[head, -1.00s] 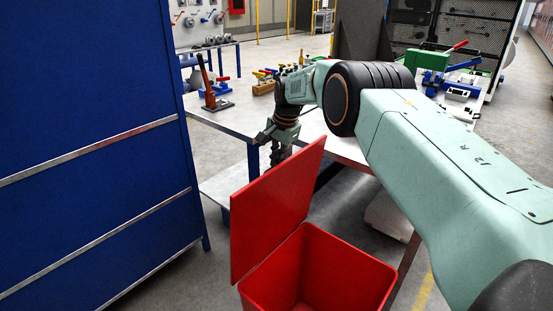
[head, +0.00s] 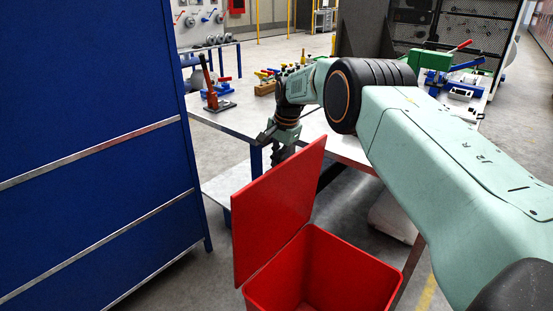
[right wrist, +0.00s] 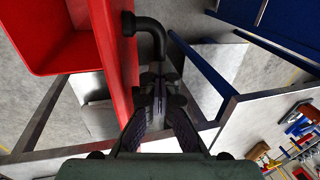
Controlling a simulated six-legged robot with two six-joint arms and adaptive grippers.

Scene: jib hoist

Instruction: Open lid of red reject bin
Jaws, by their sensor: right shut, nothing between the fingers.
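The red reject bin (head: 365,275) stands at the bottom of the head view, open at the top. Its red lid (head: 278,210) is raised steeply along the bin's left side. In the right wrist view the bin (right wrist: 60,40) is at upper left and the lid (right wrist: 115,60) shows nearly edge-on. A black bent handle (right wrist: 155,32) sticks out from the lid's outer face. My right gripper (head: 281,155) is behind the lid's upper edge, its tips partly hidden. In the wrist view its shut fingers (right wrist: 160,85) are beside the handle's lower end; contact is unclear. My left gripper is not in view.
A tall blue cabinet (head: 95,130) fills the left. Behind the bin stands a workbench (head: 235,115) with a red-handled tool (head: 212,85) and small coloured parts. My right arm covers the right side. Grey floor shows between the cabinet and bin.

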